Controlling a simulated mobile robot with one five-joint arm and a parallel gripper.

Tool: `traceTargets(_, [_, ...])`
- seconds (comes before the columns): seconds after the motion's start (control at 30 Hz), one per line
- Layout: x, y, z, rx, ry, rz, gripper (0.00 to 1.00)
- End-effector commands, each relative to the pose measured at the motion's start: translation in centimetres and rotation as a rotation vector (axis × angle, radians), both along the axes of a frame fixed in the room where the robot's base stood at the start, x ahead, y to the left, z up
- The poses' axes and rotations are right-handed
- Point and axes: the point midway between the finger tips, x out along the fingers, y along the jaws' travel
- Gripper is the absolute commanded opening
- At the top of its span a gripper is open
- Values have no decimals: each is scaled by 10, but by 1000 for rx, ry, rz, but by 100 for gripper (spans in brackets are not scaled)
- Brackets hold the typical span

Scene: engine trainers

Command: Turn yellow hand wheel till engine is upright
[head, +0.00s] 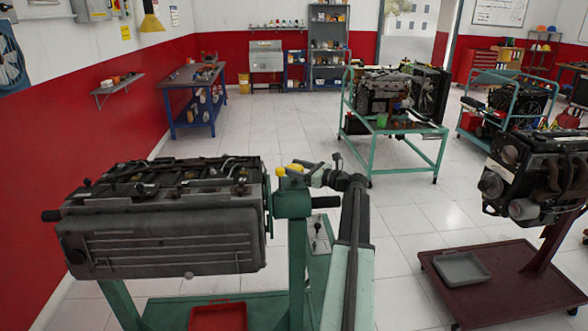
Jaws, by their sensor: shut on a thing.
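The engine (165,235) is a dark grey block mounted on a green stand (297,265) at the lower left of the head view. Its ribbed cover faces the camera, and pipes and fittings show along its top side. The yellow hand wheel (281,171) is at the top of the stand's post, just right of the engine. Only small yellow parts of it show. My gripper (299,170) reaches in from the right at the wheel and is shut on it. The fingertips are small and partly hidden against the wheel.
A red tray (217,316) sits on the stand's base. A maroon stand (505,285) with another engine (538,175) and a grey tray (461,267) is at right. A green trolley (400,127) carries an engine behind. Tiled floor is clear between them.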

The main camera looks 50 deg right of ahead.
Motion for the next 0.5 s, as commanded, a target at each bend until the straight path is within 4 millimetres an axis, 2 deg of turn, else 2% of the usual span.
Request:
traceTargets(0.03, [3,-5,0,-1,1,43,18])
traceTargets(0.5, [3,-4,0,-1,0,476,18])
